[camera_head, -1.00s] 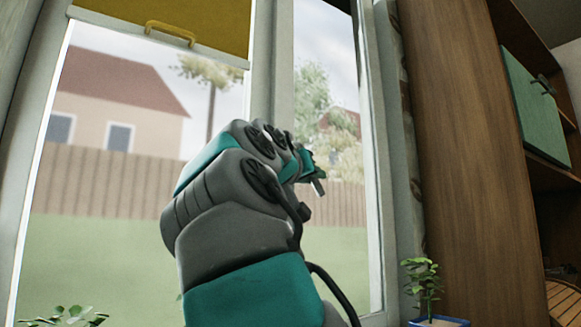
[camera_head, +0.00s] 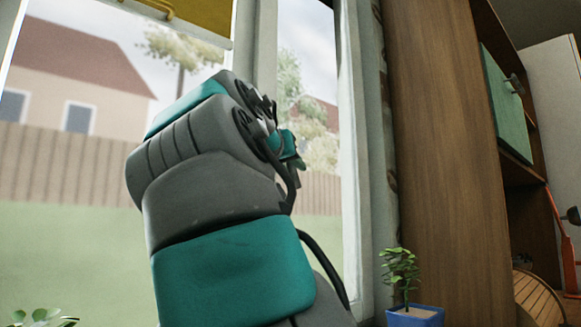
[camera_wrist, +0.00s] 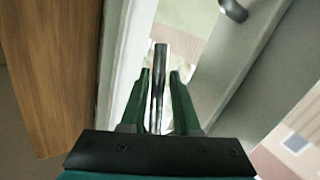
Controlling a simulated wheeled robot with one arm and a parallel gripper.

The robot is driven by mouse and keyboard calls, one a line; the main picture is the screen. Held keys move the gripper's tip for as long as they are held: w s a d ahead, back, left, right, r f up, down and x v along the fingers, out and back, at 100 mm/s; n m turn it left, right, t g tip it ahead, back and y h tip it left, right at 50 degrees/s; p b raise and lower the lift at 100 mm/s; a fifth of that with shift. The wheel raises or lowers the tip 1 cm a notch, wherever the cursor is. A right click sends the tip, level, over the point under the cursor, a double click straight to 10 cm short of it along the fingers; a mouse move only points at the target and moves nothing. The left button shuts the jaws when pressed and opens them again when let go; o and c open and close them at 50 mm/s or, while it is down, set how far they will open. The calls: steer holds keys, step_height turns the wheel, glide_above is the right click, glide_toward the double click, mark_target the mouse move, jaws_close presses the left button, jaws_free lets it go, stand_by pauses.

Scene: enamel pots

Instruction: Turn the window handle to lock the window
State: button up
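In the wrist view my gripper (camera_wrist: 160,74) has its two dark green fingers apart. A slim grey metal bar, which looks like the window handle (camera_wrist: 160,54), stands between them and reaches past the fingertips. Gaps show beside the bar, so the fingers look open around it rather than closed on it. In the head view my gripper (camera_head: 290,146) is a small teal shape at the window frame, mostly hidden behind my arm. The handle cannot be made out clearly there. The window (camera_head: 349,130) looks shut, but its latch is not visible.
A dark curved fitting (camera_wrist: 233,10) is on the frame in the wrist view. A wooden cabinet (camera_head: 440,130) with a green door (camera_head: 508,105) stands right of the window. A plant in a blue pot (camera_head: 415,316) is low beside it. A yellow blind (camera_head: 205,14) hangs at the top.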

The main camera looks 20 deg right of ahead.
steer(key=shift+o, duration=1.3)
steer(key=v, duration=0.7)
steer(key=shift+s+a+b, duration=0.2)
steer(key=shift+s+b, duration=0.1)
steer(key=shift+b, duration=0.05)
steer(key=shift+r, duration=0.1)
